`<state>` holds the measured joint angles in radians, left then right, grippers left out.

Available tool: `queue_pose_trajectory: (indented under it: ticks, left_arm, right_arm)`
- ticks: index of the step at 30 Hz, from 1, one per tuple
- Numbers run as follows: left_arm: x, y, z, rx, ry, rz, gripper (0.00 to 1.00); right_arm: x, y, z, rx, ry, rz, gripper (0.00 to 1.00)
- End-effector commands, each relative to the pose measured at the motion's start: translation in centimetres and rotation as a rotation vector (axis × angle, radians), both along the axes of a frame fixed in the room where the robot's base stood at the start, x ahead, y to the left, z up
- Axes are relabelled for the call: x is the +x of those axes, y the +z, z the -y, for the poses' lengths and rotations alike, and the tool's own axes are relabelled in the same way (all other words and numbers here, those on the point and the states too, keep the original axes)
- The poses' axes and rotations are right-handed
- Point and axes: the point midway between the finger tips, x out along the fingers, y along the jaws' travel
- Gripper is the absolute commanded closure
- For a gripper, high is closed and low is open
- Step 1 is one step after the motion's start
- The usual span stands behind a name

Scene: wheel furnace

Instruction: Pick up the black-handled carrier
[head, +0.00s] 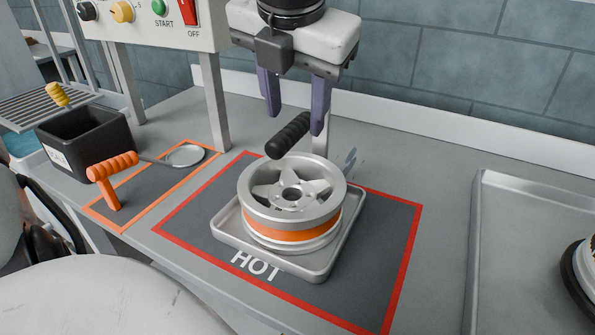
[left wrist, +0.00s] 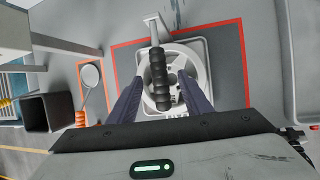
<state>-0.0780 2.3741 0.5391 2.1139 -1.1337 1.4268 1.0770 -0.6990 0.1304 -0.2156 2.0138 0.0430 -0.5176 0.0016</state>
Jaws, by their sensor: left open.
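The carrier's ribbed black handle (head: 289,136) slopes above a silver five-spoke wheel with an orange band (head: 292,236). The wheel lies flat on a square metal tray (head: 322,269) inside the red-bordered HOT area. A grey metal post stands behind the handle; how the carrier joins the tray is partly hidden. My left gripper (head: 295,123) is open, its purple fingers pointing down on either side of the handle. In the left wrist view the handle (left wrist: 161,82) lies between the spread fingers; I cannot tell whether they touch it. My right gripper is not in view.
The control box (head: 155,22) stands on legs at upper left. A large metal tray (head: 505,250) is at right.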

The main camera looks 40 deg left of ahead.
Motion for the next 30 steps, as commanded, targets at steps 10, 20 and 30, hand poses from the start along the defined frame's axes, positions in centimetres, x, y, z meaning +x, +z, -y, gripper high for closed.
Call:
queue_pose_trajectory:
  ticks: [10,20,30]
  left_arm:
    - [1.4,-4.1,-1.4,-0.003,-0.001,-0.004,0.55]
    - [1.7,-4.7,-1.7,-0.001,-0.001,0.0,0.55]
    - [1.7,-4.6,-1.7,0.0,-0.001,0.001,1.0]
  right_arm:
    - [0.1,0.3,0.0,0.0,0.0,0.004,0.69]
    - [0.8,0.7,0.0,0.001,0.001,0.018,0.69]
    - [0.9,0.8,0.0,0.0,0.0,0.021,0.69]
